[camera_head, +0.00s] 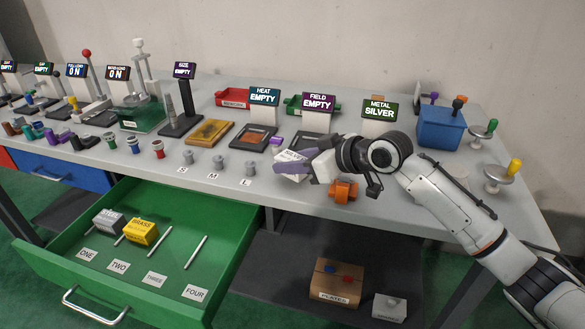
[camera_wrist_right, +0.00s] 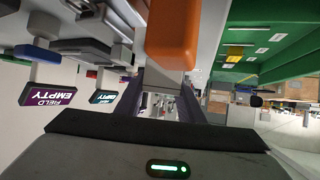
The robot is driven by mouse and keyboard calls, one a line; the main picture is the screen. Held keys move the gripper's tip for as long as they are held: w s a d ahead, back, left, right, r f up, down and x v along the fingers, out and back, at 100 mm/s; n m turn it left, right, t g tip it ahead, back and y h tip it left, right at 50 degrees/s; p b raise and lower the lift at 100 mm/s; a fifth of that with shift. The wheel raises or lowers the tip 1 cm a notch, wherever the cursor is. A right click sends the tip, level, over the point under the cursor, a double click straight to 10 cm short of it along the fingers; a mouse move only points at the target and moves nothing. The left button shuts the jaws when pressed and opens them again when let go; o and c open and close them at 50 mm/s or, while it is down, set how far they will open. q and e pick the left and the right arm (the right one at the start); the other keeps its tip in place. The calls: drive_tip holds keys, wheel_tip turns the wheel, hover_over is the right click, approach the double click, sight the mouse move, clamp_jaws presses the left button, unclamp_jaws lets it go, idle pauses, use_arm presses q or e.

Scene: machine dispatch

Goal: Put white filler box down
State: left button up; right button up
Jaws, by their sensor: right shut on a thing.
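The white filler box (camera_head: 291,179) is a small white block with dark print, partly covered by the purple fingers of my right gripper (camera_head: 298,166). My right gripper is shut on it, at the front part of the grey table in the head view. I cannot tell whether the box touches the tabletop. In the right wrist view a pale piece (camera_wrist_right: 172,80) shows between the dark fingers, below an orange block. My left gripper is not in view.
The orange block (camera_head: 343,191) is just right of the gripper. Grey knobs (camera_head: 250,169) stand to the left, signs behind. A green drawer (camera_head: 180,245) hangs open below, holding a grey block (camera_head: 109,220) and a yellow block (camera_head: 141,232). A blue bin (camera_head: 440,130) stands at right.

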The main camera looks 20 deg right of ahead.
drive_tip(key=shift+f, duration=0.85)
drive_tip(key=shift+f, duration=0.1)
drive_tip(key=o, duration=1.1)
drive_tip(key=shift+f, duration=0.1)
drive_tip(key=shift+c, duration=0.2)
drive_tip(key=shift+s+d+r, duration=0.15)
drive_tip(key=shift+r, duration=0.15)
drive_tip(key=v, duration=1.1)
drive_tip(key=shift+s+d+r, duration=0.1)
drive_tip(key=shift+s, duration=0.1)
